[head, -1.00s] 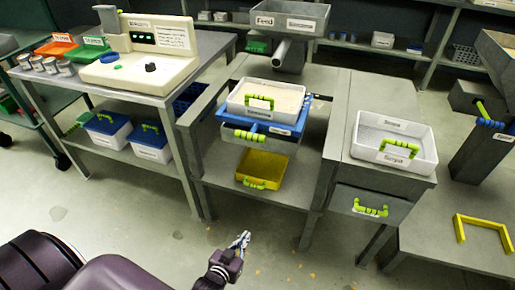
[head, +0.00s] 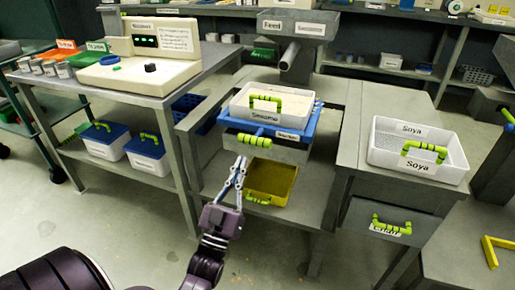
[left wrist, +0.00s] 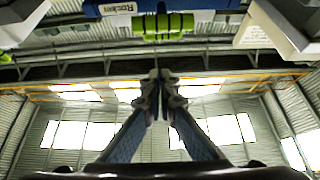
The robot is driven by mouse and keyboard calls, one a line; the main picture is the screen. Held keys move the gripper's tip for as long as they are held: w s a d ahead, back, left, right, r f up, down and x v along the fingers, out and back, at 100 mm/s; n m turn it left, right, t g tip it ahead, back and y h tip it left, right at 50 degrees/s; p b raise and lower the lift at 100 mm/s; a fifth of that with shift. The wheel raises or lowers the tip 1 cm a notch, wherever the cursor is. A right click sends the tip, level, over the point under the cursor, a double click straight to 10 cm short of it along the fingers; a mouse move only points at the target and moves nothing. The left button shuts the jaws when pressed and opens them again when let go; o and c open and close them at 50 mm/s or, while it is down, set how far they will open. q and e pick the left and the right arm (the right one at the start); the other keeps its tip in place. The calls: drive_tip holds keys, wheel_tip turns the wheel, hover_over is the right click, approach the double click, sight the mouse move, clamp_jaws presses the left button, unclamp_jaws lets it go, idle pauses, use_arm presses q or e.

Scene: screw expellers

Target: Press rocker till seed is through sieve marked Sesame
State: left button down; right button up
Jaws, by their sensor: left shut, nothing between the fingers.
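The white sieve tray marked Sesame (head: 272,103) holds pale seed and has a green handle on its front. It sits on the blue rocker frame (head: 309,122). The rocker's green grip (head: 255,140) sticks out at the front, and the grip and Rocker label also show at the top of the left wrist view (left wrist: 165,27). A yellow tray (head: 271,180) stands on the shelf below. My left gripper (head: 241,160) is shut and empty, pointing up, just below and in front of the rocker grip, apparently apart from it. My right gripper is not in view.
A white Soya sieve (head: 417,148) stands on the bench at right above a Chaff drawer (head: 381,218). The Feed hopper (head: 291,24) and its spout are behind the Sesame tray. A control console (head: 141,68) is on the left table. The floor in front is open.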

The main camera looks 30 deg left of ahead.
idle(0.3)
use_arm(q)
wheel_tip(320, 180, up, 5)
hover_over(253, 143)
drive_tip(key=s+d, duration=0.2)
drive_tip(key=s, duration=0.1)
drive_tip(key=f, duration=0.1)
drive_tip(key=w+f+b, duration=0.1)
drive_tip(key=a+f+b, duration=0.1)
drive_tip(key=shift+w+f, duration=0.2)
drive_tip(key=shift+w, duration=0.1)
drive_tip(key=shift+f, duration=0.2)
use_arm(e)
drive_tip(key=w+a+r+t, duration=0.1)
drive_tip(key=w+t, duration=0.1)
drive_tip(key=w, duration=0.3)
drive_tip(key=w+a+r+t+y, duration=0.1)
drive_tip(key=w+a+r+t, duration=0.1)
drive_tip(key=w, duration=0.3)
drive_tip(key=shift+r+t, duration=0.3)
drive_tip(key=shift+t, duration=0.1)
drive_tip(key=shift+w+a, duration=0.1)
